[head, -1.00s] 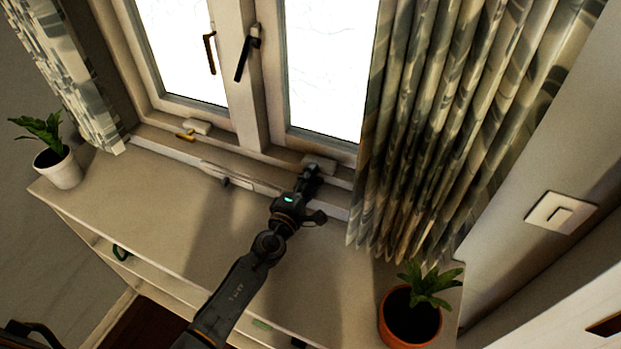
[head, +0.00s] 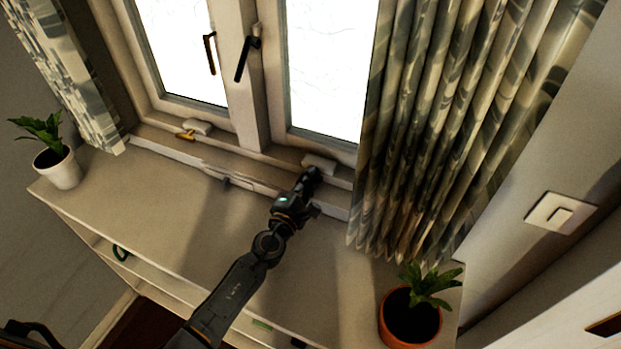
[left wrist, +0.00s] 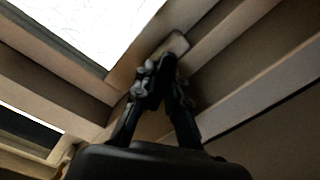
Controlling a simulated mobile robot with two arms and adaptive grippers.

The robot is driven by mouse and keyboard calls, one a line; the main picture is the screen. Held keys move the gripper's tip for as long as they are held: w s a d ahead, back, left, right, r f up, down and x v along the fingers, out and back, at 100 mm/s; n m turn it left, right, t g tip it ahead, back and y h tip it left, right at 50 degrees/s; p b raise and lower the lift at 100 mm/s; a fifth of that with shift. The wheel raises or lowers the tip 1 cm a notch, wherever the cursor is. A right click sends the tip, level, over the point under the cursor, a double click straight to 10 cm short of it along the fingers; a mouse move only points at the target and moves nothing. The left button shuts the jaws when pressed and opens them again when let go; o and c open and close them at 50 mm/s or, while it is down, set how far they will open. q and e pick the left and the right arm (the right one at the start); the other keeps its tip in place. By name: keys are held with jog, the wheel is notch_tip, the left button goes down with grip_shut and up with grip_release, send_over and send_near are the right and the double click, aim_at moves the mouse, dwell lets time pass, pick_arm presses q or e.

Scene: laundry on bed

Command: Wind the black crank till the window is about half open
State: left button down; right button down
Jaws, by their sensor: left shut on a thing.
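My left gripper (head: 312,179) is at the sill below the right window sash (head: 323,75), at a pale crank housing (head: 320,163). In the left wrist view the gripper (left wrist: 160,85) is shut on a dark part just below the pale housing (left wrist: 176,46); I take it to be the black crank (left wrist: 166,68), mostly hidden by the fingers. A brass crank (head: 185,136) sits under the left sash at its own pale housing. A black handle (head: 244,58) and a brown handle (head: 210,53) hang on the frames. I cannot tell how far the right sash is open.
A patterned curtain (head: 430,120) hangs close to the right of my left gripper. A potted plant in an orange pot (head: 411,318) stands at the front right of the cabinet top (head: 170,215), and one in a white pot (head: 58,168) at the left.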

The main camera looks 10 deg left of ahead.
pick_arm(q)
jog(key=n, duration=0.3)
jog(key=shift+n, duration=0.3)
jog(key=n+b, duration=0.1)
jog(key=n, duration=0.3)
jog(key=shift+f+n, duration=0.1)
jog(key=shift+n, duration=0.2)
jog(key=n, duration=0.4)
jog(key=shift+n+b, duration=0.3)
jog(key=shift+b, duration=0.1)
jog(key=n, duration=0.3)
jog(key=shift+n+b, duration=0.3)
jog(key=n, duration=0.4)
jog(key=shift+n+b, duration=0.3)
jog(key=n, duration=0.3)
jog(key=shift+n, duration=0.3)
jog(key=n, duration=0.3)
jog(key=shift+n, duration=2.2)
